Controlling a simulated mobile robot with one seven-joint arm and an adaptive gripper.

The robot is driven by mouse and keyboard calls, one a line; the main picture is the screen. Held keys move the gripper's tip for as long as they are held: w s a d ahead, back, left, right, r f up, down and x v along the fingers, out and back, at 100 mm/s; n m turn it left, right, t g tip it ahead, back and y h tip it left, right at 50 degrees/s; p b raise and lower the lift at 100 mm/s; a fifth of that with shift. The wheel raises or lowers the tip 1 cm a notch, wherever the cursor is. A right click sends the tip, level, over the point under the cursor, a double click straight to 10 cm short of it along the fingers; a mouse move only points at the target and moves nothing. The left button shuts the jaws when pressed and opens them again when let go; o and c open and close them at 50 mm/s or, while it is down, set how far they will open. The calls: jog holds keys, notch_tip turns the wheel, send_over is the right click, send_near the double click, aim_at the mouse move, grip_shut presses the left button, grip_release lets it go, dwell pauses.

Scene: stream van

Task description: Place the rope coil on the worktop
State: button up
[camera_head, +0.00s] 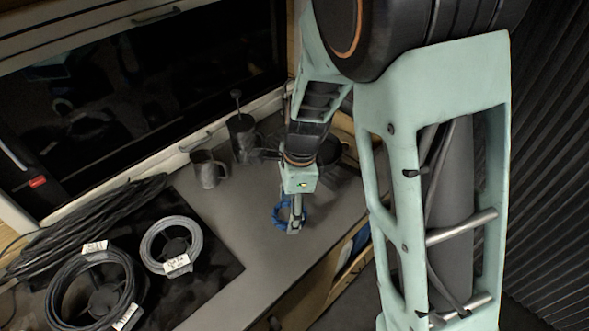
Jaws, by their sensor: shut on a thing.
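My gripper (296,214) is at the right part of the grey worktop (240,228), pointing down. It is shut on a blue rope coil (278,215), which shows as a ring around and beside the fingers. The coil appears at or just above the worktop surface; I cannot tell if it touches. Part of the coil is hidden behind the fingers.
A grey cable coil (170,245), a larger black coil (92,292) and a black cable bundle (85,222) lie at left. The worktop's middle is clear.

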jog(key=shift+w+d+f+b, duration=0.1)
jog(key=shift+w+f+b, duration=0.45)
jog(key=shift+f, duration=0.2)
jog(key=shift+w+f+b, duration=0.4)
jog(key=shift+w+f, duration=0.15)
jog(key=shift+f, duration=0.2)
notch_tip(320, 180, down, 3)
jog(key=b, duration=0.3)
jog(key=shift+w+f, duration=0.15)
jog(key=o, duration=1.2)
jog(key=shift+f, duration=0.1)
jog(key=r, duration=0.4)
jog(key=d+r, duration=0.1)
jog(key=r, duration=0.7)
jog(key=shift+w+d+r, duration=0.2)
